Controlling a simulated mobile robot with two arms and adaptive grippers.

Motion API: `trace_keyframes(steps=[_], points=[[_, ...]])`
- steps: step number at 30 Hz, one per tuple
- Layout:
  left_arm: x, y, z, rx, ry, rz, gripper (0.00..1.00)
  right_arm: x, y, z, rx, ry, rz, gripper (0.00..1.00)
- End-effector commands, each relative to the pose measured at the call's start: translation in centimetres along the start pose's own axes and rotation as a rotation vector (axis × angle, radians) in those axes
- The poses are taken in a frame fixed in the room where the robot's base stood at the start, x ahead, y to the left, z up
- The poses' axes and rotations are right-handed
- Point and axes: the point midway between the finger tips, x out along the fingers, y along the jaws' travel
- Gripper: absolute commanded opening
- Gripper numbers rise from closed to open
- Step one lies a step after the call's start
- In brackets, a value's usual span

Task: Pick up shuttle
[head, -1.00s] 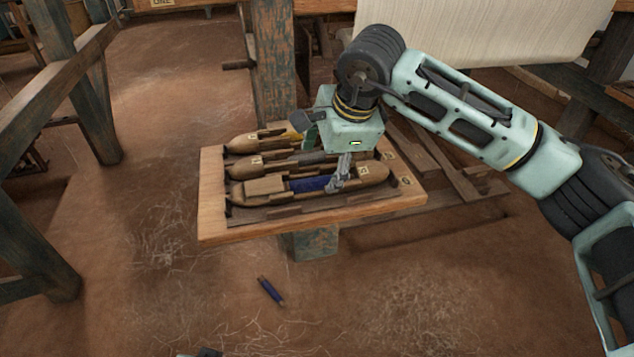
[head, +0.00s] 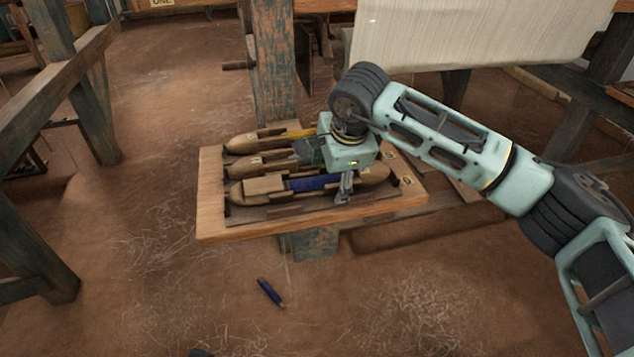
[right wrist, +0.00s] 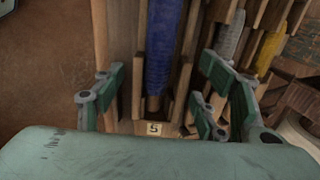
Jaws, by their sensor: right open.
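Several wooden shuttles lie side by side in a wooden rack (head: 215,232). The nearest shuttle (head: 262,187) holds a blue yarn pirn (head: 315,183), which also shows in the right wrist view (right wrist: 163,45). My right gripper (head: 345,188) is low over this shuttle's right part. In the right wrist view its open fingers (right wrist: 160,92) stand on either side of the shuttle, with nothing gripped; contact cannot be told. The gripper partly hides the middle shuttle (head: 262,162) and the far shuttle (head: 250,143). A small dark tip (head: 200,352) at the bottom edge may be my left gripper.
A loose blue pirn (head: 269,292) lies on the earthen floor in front of the rack. A loom post (head: 273,70) rises behind the rack, and pale cloth (head: 450,35) hangs at the back right. Wooden beams (head: 45,110) stand at left. Floor left of the rack is clear.

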Motion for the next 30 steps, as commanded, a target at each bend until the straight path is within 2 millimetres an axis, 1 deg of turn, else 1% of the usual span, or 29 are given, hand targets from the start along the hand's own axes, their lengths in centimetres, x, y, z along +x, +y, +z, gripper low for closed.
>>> trace_keyframes(steps=[1, 2, 20, 30], points=[[0.0, 0.0, 0.0, 0.0, 0.0, 0.0, 0.48, -0.02, 0.0, 0.0, 0.0, 0.0, 0.0, 0.64], [0.0, 0.0, 0.01, 0.0, 0.0, 0.0, 0.48, -0.03, 0.0, 0.01, 0.0, 0.0, 0.0, 0.61], [0.0, 0.0, 0.0, 0.0, 0.0, 0.0, 0.48, -0.07, -0.02, 0.0, 0.0, -0.001, 0.0, 0.09], [-0.05, 0.0, -0.02, 0.0, 0.0, 0.0, 0.48, -0.43, -0.22, 0.02, 0.001, -0.001, -0.003, 0.09]])
